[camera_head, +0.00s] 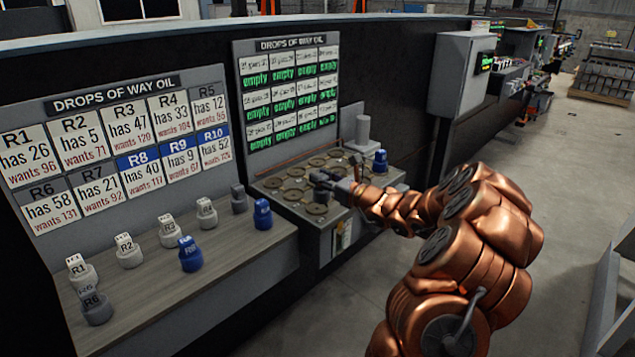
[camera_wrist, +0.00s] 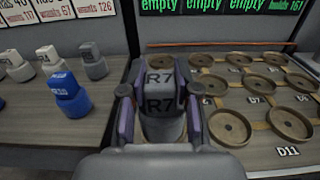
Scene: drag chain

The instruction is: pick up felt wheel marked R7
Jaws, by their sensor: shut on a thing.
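The grey felt wheel marked R7 (camera_wrist: 161,128) stands upright between the fingers of my gripper (camera_wrist: 159,103) in the wrist view, its label facing the camera on the top and front. The fingers close on it from left and right. Its base is partly hidden by my gripper. In the head view my gripper (camera_head: 328,183) is over the left part of the tray (camera_head: 270,186) with round holders; the wheel is too small and dark there to make out clearly. I cannot tell whether it touches the tray.
Several white, grey and blue wheels stand on the wooden shelf (camera_head: 215,262) at left, including R2 (camera_head: 128,251) and a blue one (camera_head: 190,254). A blue wheel (camera_head: 380,161) stands at the tray's far right. Holders such as D11 (camera_wrist: 289,124) are empty. Boards hang behind.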

